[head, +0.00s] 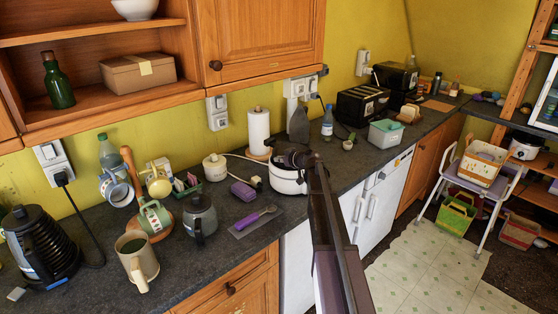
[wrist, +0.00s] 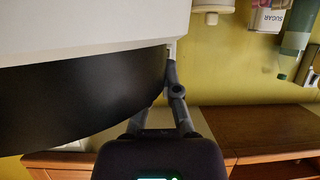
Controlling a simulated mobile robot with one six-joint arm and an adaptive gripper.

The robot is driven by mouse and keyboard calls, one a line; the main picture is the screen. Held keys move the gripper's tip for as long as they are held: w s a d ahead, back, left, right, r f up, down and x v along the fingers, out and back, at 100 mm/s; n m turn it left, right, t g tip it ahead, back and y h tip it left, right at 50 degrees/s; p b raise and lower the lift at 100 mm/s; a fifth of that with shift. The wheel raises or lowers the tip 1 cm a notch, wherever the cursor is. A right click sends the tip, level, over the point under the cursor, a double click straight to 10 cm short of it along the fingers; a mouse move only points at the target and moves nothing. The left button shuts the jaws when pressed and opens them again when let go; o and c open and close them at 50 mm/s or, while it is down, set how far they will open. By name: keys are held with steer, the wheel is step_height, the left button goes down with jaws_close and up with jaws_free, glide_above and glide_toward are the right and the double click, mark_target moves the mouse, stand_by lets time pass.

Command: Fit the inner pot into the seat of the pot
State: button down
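The white pot (head: 289,185) stands on the dark worktop against the wall, with my gripper (head: 300,159) over its top. In the wrist view, which looks upside down, the white pot body (wrist: 80,25) fills the upper left. A large black curved surface beside it looks like the inner pot (wrist: 80,100). My gripper's fingers (wrist: 170,65) come together at the edge of this black surface and appear shut on its rim. My arm and gripper hide part of the pot in the head view, so how deep the inner pot sits in the seat cannot be told.
Left of the pot are a white lidded item (head: 215,167) with a cable, a purple block (head: 243,191) and a purple-handled spoon on a grey mat (head: 250,222). A dark kettle-like pot (head: 200,220) stands farther left. A bottle (head: 327,121) and toaster (head: 361,104) are behind right.

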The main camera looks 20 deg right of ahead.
steer(key=shift+f+b, duration=0.9)
steer(key=shift+f, duration=0.05)
stand_by(0.6)
steer(key=c, duration=0.7)
jaws_free()
steer(key=shift+r, duration=0.2)
step_height(320, 180, up, 9)
steer(key=p, duration=0.9)
steer(key=shift+r, duration=0.1)
